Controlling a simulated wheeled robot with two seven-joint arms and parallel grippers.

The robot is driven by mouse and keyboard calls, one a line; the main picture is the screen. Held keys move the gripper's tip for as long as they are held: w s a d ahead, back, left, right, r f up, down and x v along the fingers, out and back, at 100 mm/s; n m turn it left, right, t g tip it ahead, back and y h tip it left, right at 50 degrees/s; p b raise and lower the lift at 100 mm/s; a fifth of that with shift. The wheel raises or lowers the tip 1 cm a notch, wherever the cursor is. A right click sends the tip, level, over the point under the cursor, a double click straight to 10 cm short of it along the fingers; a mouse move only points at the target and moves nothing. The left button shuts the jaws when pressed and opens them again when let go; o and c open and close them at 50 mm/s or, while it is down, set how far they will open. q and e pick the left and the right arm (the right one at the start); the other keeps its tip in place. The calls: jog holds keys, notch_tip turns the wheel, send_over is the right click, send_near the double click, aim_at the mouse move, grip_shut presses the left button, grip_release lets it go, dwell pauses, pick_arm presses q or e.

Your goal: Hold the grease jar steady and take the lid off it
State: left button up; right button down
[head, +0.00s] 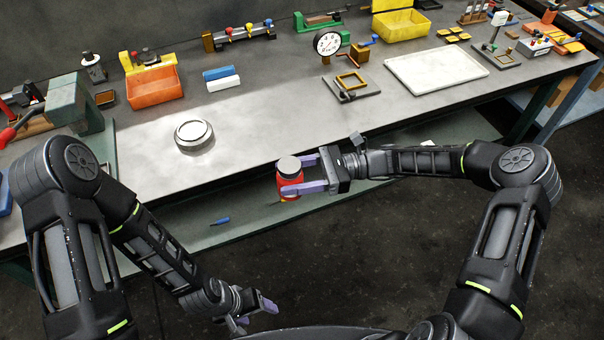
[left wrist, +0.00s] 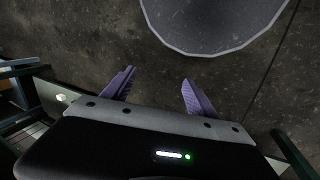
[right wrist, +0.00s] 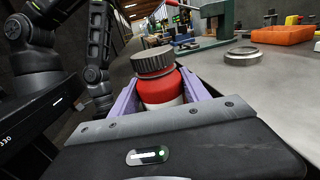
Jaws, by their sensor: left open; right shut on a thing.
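The grease jar (head: 290,184) is red with a grey lid (head: 288,164) seated on top. My right gripper (head: 305,175) is shut around the jar's body from the right and holds it upright in the air, just off the bench's front edge. In the right wrist view the red jar (right wrist: 160,88) sits between the purple fingers, and its ribbed lid (right wrist: 152,61) stands clear above them. My left gripper (head: 254,313) is open and empty, low near the bottom of the head view, away from the jar. In the left wrist view its fingers (left wrist: 159,77) are apart over the dark floor.
The grey bench (head: 260,120) has a round metal dish (head: 194,135) near its front, an orange bin (head: 153,88) and a white tray (head: 436,70). A small blue item (head: 219,221) lies below the bench edge. The bench front between dish and tray is clear.

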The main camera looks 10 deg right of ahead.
pick_arm(q)
jog(key=shift+c, duration=0.4)
jog(key=w+r+m+y, duration=0.1)
jog(key=w+r+m, duration=0.35)
jog(key=w, duration=0.75)
notch_tip(320, 180, up, 35)
jog(key=m+y, duration=0.3)
jog(key=m, duration=0.9)
send_over(290, 164)
jog(key=shift+a+f, duration=0.1)
jog(key=shift+f, duration=0.05)
jog(key=shift+f, duration=4.05)
